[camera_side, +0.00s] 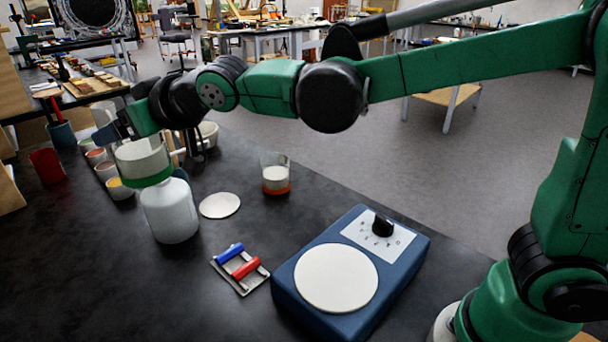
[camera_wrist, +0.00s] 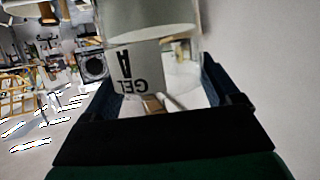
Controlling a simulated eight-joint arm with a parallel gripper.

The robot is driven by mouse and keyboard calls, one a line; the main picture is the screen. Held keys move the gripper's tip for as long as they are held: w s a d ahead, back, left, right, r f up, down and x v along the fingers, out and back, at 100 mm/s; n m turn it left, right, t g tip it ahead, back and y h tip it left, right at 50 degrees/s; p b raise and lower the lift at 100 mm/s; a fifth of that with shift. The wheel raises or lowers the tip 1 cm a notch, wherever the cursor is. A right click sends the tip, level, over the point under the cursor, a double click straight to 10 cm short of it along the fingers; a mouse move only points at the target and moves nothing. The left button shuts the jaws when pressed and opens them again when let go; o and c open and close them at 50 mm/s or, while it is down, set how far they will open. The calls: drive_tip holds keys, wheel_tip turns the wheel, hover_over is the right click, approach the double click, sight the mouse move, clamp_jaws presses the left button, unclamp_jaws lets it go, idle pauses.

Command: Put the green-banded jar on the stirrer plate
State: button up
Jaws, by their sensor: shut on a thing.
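The green-banded jar (camera_side: 142,160) is a clear glass jar with pale contents and a green band around its base. My gripper (camera_side: 122,128) is shut on it and holds it upright at the left of the side view. In the wrist view the jar (camera_wrist: 150,35) fills the space between my fingers (camera_wrist: 162,88), and its label shows upside down. The stirrer plate (camera_side: 336,278) is a white round top on a blue box with a black knob, at the lower middle. Nothing stands on it.
A white bottle (camera_side: 171,213) shows just below the jar; I cannot tell whether they touch. An orange-banded jar (camera_side: 275,175), a flat white disc (camera_side: 220,205) and a rack with blue and red rollers (camera_side: 240,268) lie between there and the stirrer. Several small pots and a red cup (camera_side: 47,166) stand left.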

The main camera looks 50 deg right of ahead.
drive_tip(key=a+f, duration=0.1)
drive_tip(key=a, duration=0.2)
hover_over(164, 279)
wheel_tip(164, 279, down, 14)
drive_tip(key=shift+f, duration=2.3)
drive_tip(key=o, duration=1.4)
drive_tip(key=shift+f, duration=0.15)
